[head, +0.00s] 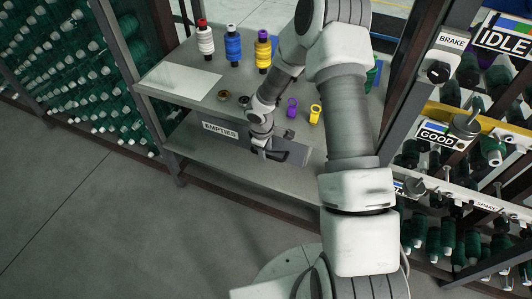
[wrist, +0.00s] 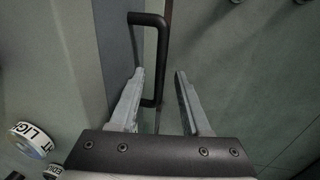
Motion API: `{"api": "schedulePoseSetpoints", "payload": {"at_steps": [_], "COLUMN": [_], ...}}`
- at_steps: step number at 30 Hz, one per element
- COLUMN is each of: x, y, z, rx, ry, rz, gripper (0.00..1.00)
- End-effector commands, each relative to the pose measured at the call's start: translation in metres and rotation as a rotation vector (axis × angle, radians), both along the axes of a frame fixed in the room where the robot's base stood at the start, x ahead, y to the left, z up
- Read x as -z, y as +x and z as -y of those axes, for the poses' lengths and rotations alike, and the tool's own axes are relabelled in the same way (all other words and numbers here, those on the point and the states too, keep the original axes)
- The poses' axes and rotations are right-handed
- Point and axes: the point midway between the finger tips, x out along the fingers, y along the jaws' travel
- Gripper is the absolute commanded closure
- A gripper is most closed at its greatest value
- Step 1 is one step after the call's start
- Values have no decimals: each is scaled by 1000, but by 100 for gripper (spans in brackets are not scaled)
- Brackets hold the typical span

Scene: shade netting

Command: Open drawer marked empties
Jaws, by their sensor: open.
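The drawer marked EMPTIES (head: 222,130) is a grey front under the bench top, and it looks shut. My gripper (head: 268,153) is at this front, to the right of the label. In the wrist view the drawer's dark bar handle (wrist: 161,45) stands out from the drawer front (wrist: 118,45). The fingers of my gripper (wrist: 160,72) are open, one on each side of the handle bar. The left finger is on the drawer side of the bar, partly inside the handle loop. Contact cannot be told. My arm hides part of the bench.
On the bench (head: 180,82) stand a white spool (head: 205,40), a blue spool (head: 233,45), a yellow spool (head: 263,50) and small purple (head: 291,107) and yellow (head: 315,113) pieces. A rack with signs (head: 440,135) stands close on the right. Floor (head: 90,210) at front left is clear.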

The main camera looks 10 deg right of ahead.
Motion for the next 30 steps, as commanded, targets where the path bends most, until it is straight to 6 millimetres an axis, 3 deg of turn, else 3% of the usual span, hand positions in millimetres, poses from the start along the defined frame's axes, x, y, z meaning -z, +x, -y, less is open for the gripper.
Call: {"api": "schedulePoseSetpoints", "payload": {"at_steps": [11, 12, 20, 30], "x": [8, 8, 8, 8], "y": [2, 2, 1, 1], "z": [1, 1, 1, 1], "rx": [1, 1, 1, 1], "ry": [0, 0, 0, 0], "rz": [1, 1, 1, 1], "gripper": [53, 55, 100, 100]}}
